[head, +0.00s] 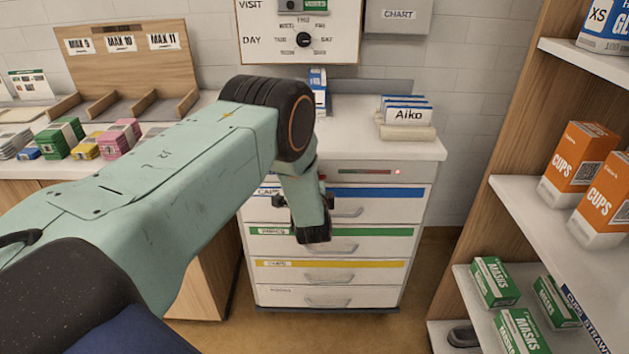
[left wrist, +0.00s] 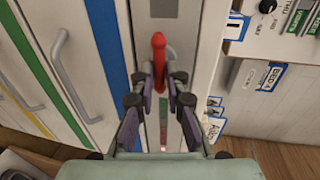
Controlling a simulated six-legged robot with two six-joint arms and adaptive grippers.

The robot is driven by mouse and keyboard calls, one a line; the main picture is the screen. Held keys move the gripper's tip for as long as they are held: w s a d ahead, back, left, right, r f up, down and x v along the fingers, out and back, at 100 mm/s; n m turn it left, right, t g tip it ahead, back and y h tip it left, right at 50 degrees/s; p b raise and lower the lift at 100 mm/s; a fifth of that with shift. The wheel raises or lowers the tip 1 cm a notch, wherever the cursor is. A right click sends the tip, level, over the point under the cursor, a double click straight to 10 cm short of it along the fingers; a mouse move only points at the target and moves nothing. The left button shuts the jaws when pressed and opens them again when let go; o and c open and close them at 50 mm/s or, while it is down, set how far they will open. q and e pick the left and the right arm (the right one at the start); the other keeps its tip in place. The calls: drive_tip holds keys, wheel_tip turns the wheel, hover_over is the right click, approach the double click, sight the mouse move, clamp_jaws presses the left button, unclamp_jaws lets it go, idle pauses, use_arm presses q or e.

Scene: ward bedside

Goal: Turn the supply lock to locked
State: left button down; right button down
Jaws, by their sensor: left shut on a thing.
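The supply lock is on the top front panel of the white drawer cart (head: 330,298). Its red lever (left wrist: 158,48) shows in the left wrist view, standing out between my fingers. A narrow red and green strip (head: 365,171) runs along the same panel, with a small lit dot at its end. My left gripper (left wrist: 159,78) is shut on the red lever. My right gripper is in neither view.
Drawers with blue, green and yellow bands (head: 340,263) and bar handles lie below the lock. Chart folders marked Aiko (head: 408,114) stand on the cart top. A shelf with orange cups boxes (head: 577,160) and green masks boxes (head: 495,283) is at the right.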

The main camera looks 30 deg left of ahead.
use_arm(q)
drive_tip(key=shift+d, duration=0.1)
idle(0.4)
drive_tip(key=c, duration=1.4)
unclamp_jaws()
drive_tip(key=shift+o, duration=0.2)
drive_tip(key=shift+s, duration=0.1)
drive_tip(key=v, duration=1.1)
drive_tip(key=shift+s+d+r, duration=0.2)
drive_tip(key=shift+s+d, duration=0.05)
